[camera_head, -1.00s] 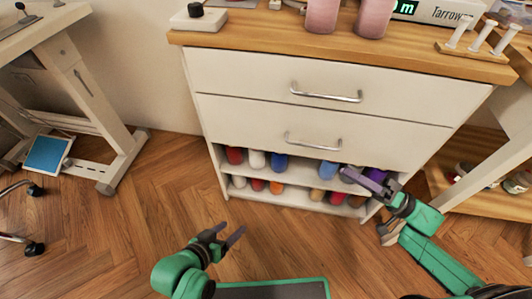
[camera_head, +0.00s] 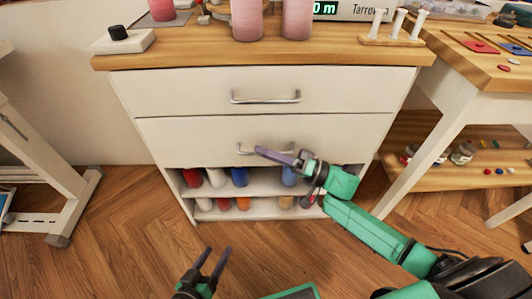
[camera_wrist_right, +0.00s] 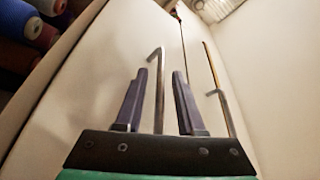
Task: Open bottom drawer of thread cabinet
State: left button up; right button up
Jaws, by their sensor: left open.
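The thread cabinet (camera_head: 352,130) has two white drawers, both shut, above open thread shelves. The bottom drawer (camera_head: 180,140) has a metal bar handle (camera_head: 245,151), partly hidden by my right gripper (camera_head: 264,153). In the right wrist view, the right gripper (camera_wrist_right: 160,88) is open, with the bottom drawer handle (camera_wrist_right: 159,97) showing between its two fingers. Neither finger is visibly pressed on the bar. My left gripper (camera_head: 218,258) is open and empty, low in front of the cabinet and away from it.
The top drawer handle (camera_head: 265,98) is above; it also shows in the right wrist view (camera_wrist_right: 221,98). Thread spools (camera_head: 239,177) fill the shelves below. A wooden table (camera_head: 490,75) stands close on the right. The floor (camera_head: 130,235) in front is clear.

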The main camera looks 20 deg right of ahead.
grip_shut()
dwell(1.2)
